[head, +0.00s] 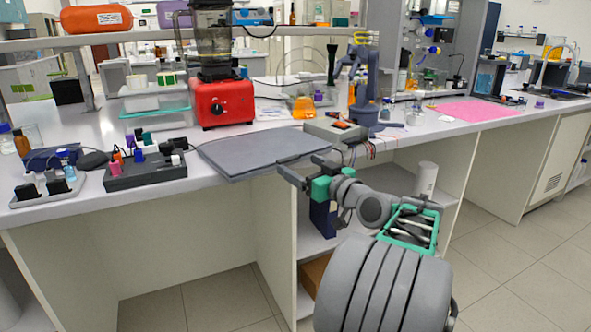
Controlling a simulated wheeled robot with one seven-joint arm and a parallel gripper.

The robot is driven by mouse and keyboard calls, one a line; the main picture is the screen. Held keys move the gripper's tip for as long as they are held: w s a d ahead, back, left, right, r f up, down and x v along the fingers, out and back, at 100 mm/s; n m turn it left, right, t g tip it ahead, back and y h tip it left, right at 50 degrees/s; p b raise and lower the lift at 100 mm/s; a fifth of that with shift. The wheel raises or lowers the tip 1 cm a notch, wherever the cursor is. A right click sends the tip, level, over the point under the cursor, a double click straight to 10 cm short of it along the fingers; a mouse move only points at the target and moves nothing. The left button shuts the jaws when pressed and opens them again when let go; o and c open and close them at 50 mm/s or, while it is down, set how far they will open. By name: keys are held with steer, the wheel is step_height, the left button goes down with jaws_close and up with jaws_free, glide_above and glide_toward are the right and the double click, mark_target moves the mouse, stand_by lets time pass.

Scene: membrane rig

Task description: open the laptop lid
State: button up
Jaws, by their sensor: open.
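The laptop (265,150) is a flat dark grey slab lying on the white bench. Its lid looks shut, and its front edge is close to the bench's front edge. My gripper (297,165) reaches in from the right, at the laptop's front right corner. Its two fingers are apart, with nothing seen between them. One finger overlaps the laptop's front edge in the picture; I cannot tell whether it touches.
A red blender (221,103) stands behind the laptop. A dark rack (146,170) with small coloured items is to its left. A grey box (335,130) with wires and a blue-grey device (363,90) are to its right. Open shelves (316,240) are below.

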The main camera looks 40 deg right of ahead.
mark_target(291, 160)
steer(key=shift+w+d, duration=0.1)
steer(key=shift+w, duration=1.45)
steer(key=shift+c, duration=0.4)
jaws_close()
